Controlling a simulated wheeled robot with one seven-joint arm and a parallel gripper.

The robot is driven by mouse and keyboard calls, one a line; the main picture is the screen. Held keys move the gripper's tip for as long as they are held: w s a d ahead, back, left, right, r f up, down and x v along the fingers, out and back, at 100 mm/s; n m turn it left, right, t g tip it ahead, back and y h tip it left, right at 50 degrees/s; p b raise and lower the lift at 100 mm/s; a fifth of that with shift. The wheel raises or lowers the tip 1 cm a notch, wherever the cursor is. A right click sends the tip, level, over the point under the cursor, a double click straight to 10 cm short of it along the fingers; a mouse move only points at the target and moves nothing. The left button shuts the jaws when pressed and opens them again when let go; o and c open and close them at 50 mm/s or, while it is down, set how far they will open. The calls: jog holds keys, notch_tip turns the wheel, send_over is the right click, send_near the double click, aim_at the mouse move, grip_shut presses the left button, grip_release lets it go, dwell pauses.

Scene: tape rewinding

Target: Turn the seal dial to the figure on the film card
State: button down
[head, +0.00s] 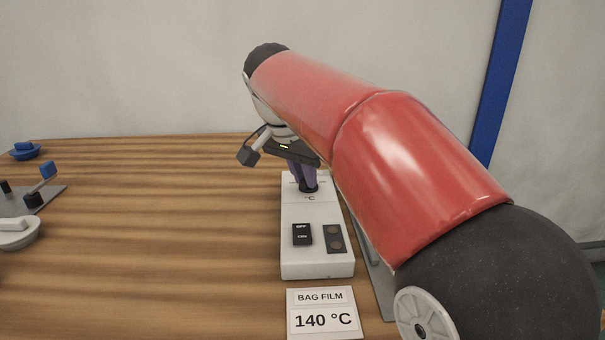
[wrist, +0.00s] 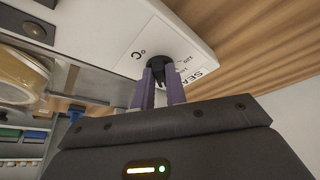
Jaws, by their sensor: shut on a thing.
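The seal dial is a small black knob (wrist: 158,66) on the white control box (head: 318,255). In the wrist view it sits between my fingertips, beside a printed "°C" and scale figures, of which I can make out only some. My gripper (head: 307,185) reaches down from above with its purple fingers shut on the dial; it also shows in the wrist view (wrist: 160,82). In the head view my gripper hides most of the dial and its scale. The film card (head: 322,314) lies in front of the box and reads "BAG FILM 140 °C".
The box also bears a black OFF switch (head: 302,234) and a dark panel with two round buttons (head: 335,239). At the far left are a blue-handled piece (head: 47,170), a blue knob-like thing (head: 25,150) and a white piece (head: 18,232). The wooden table between is clear.

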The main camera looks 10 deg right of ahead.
jog(key=n, duration=0.2)
jog(key=n+t+y, duration=0.1)
jog(key=n, duration=0.2)
jog(key=shift+s+d+n+y, duration=0.25)
jog(key=shift+d+n+y, duration=0.05)
jog(key=shift+d+y, duration=0.1)
jog(key=n, duration=0.1)
jog(key=n+y+p, duration=0.1)
jog(key=n, duration=0.1)
jog(key=n+y, duration=0.1)
jog(key=shift+d+n+t, duration=0.3)
jog(key=shift+n, duration=0.1)
jog(key=c, duration=1.4)
grip_release()
jog(key=shift+c, duration=0.2)
jog(key=shift+r, duration=0.1)
jog(key=p+v, duration=0.1)
jog(key=v, duration=0.6)
jog(key=shift+r, duration=0.3)
